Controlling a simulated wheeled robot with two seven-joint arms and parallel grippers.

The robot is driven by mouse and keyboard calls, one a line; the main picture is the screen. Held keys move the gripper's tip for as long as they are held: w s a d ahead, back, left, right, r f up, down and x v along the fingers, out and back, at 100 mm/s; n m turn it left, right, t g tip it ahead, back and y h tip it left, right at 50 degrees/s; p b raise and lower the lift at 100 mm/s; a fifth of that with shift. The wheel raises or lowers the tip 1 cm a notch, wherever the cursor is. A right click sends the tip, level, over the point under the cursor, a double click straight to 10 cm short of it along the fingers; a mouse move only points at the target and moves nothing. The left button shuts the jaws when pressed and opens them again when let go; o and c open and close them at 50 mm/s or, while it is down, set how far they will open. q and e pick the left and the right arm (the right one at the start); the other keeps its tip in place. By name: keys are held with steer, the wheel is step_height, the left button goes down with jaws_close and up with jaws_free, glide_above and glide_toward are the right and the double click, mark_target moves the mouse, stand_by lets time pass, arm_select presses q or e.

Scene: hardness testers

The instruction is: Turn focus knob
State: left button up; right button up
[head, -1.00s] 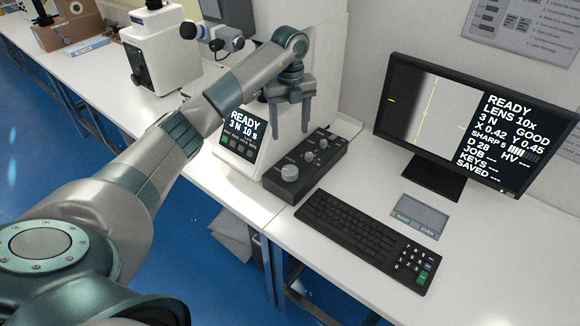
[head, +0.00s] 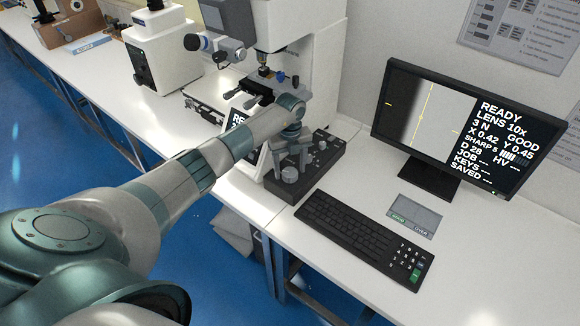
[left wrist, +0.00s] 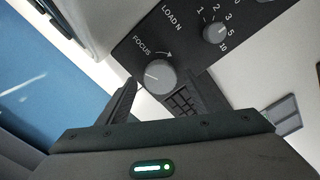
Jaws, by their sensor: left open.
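The focus knob (left wrist: 154,76) is a round grey knob with a white pointer line on a black control box (head: 318,171). The word FOCUS and a curved arrow are printed beside it in the left wrist view. In the head view the focus knob (head: 290,175) is at the near end of the box, partly behind the fingers. My left gripper (head: 291,163) is open and points down over the knob. In the left wrist view the fingers of my left gripper (left wrist: 150,98) lie on either side of the knob's near edge. I cannot tell whether they touch it. My right gripper is not in view.
A smaller load knob (left wrist: 214,33) is on the same box. A black keyboard (head: 352,232) lies to the right, with a monitor (head: 440,130) behind it. The white tester (head: 310,70) stands behind the box. The table's front edge is close on the left.

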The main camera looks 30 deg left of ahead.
arm_select(q)
steer(key=shift+f, duration=0.45)
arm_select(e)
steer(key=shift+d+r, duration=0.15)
arm_select(q)
steer(key=c, duration=1.1)
steer(key=shift+o, duration=0.2)
steer(key=m+b, duration=0.2)
steer(key=b, duration=0.1)
steer(key=shift+a+f+m, duration=0.1)
steer(key=shift+f+m, duration=0.05)
steer(key=shift+m, duration=0.25)
steer(key=m+b, duration=1)
steer(key=b, duration=0.1)
steer(key=shift+m, duration=0.4)
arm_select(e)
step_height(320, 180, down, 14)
arm_select(q)
steer(key=m+b, duration=0.2)
steer(key=m, duration=0.1)
steer(key=shift+r, duration=0.2)
steer(key=shift+r+b, duration=0.1)
steer(key=shift+b, duration=0.2)
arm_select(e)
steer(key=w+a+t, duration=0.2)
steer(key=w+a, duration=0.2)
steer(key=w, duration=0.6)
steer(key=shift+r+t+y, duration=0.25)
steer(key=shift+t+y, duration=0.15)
